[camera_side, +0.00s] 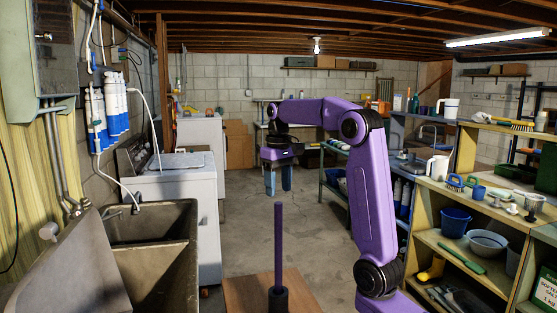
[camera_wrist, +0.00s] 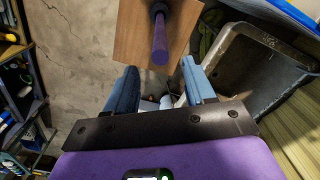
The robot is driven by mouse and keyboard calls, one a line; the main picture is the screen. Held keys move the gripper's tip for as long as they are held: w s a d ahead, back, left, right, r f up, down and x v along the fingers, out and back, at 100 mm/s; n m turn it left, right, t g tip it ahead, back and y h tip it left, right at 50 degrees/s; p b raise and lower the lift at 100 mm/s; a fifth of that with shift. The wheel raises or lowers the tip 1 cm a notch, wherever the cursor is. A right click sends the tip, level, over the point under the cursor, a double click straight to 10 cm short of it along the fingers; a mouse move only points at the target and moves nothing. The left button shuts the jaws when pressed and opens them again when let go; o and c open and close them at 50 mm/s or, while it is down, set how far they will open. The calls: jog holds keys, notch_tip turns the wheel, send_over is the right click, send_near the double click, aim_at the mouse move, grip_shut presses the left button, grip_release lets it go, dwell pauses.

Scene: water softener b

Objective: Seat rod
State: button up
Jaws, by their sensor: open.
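A purple rod (camera_side: 279,245) stands upright in a black round holder (camera_side: 279,299) on a wooden board. In the wrist view I see the rod (camera_wrist: 160,42) nearly end-on, with the holder (camera_wrist: 158,8) at its far end. My gripper (camera_side: 278,190) is open and empty, with blue fingers pointing down. In the side view the fingertips appear just above the rod's top; their depth relative to it is hard to tell. In the wrist view the rod's near end lies just beyond the gap between my fingertips (camera_wrist: 159,66), not touching either finger. The rod's lower end is hidden in the holder.
The wooden board (camera_side: 240,290) is otherwise bare. A utility sink (camera_side: 150,250) and a white washer (camera_side: 180,190) stand to the left. Shelves (camera_side: 455,200) with bottles, bowls and brushes stand to the right. The concrete floor (camera_side: 245,215) between is clear.

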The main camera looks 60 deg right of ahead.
notch_tip(320, 180, up, 7)
jog(key=shift+r, duration=0.2)
dwell(0.3)
dwell(0.3)
jog(key=s+a+f+n, duration=0.3)
jog(key=a+f+n, duration=0.15)
jog(key=a, duration=0.65)
jog(key=s+a+f+n, duration=0.25)
jog(key=a+f, duration=0.35)
jog(key=a, duration=0.4)
jog(key=s+a+f+n, duration=0.2)
jog(key=s+f+n, duration=0.2)
jog(key=s, duration=0.6)
jog(key=s+a+f+n, duration=0.3)
jog(key=s+f, duration=0.4)
jog(key=s, duration=0.3)
jog(key=shift+s+a+f+n, duration=0.2)
jog(key=shift+s+f+n, duration=0.1)
jog(key=shift+n, duration=0.5)
